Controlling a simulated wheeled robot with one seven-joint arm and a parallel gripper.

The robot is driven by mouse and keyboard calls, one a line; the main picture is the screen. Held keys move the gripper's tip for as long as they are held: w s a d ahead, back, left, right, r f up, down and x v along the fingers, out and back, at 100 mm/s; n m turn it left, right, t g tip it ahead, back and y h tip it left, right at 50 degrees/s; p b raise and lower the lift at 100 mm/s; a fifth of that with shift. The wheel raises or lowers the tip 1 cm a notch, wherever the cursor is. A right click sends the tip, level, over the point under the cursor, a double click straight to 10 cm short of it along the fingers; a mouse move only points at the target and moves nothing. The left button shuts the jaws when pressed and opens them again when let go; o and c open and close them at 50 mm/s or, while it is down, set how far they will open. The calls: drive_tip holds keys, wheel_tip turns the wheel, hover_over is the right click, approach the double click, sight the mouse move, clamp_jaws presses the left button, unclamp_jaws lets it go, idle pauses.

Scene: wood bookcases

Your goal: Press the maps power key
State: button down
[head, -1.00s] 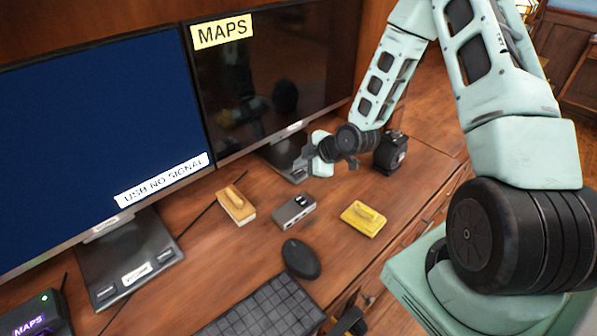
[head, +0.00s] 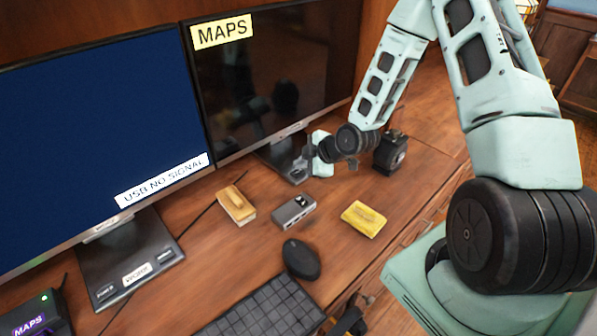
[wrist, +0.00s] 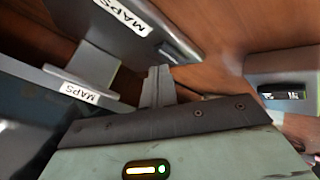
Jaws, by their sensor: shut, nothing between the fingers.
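The MAPS monitor (head: 285,75) stands at the back right of the desk in the head view, its screen dark. Its stand base (head: 283,160) is partly hidden by my gripper (head: 308,158), which is close above the base's right side. In the wrist view, one MAPS label (wrist: 124,14) is at the top and another MAPS label (wrist: 78,92) is on the grey base edge. My gripper (wrist: 158,72) is shut and empty, its fingertips close to the base. I cannot tell whether they touch it. I cannot make out the power key.
A second monitor (head: 90,130) on the left shows "USB NO SIGNAL", with a labelled base (head: 125,265). A tan block (head: 236,205), grey box (head: 294,211), yellow pad (head: 364,219), mouse (head: 301,259) and keyboard (head: 262,312) lie in front. A black device (head: 391,152) stands right of my gripper.

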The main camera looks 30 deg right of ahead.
sight(301, 173)
drive_tip(key=shift+f, duration=0.1)
idle(0.3)
drive_tip(key=shift+f+b, duration=0.35)
drive_tip(key=shift+b, duration=0.1)
drive_tip(key=shift+f, duration=0.1)
idle(0.4)
drive_tip(key=shift+r, duration=0.55)
drive_tip(key=shift+p, duration=0.3)
wheel_tip(301, 173, up, 6)
drive_tip(key=p, duration=0.4)
drive_tip(key=shift+r, duration=0.1)
drive_tip(key=shift+a, duration=0.1)
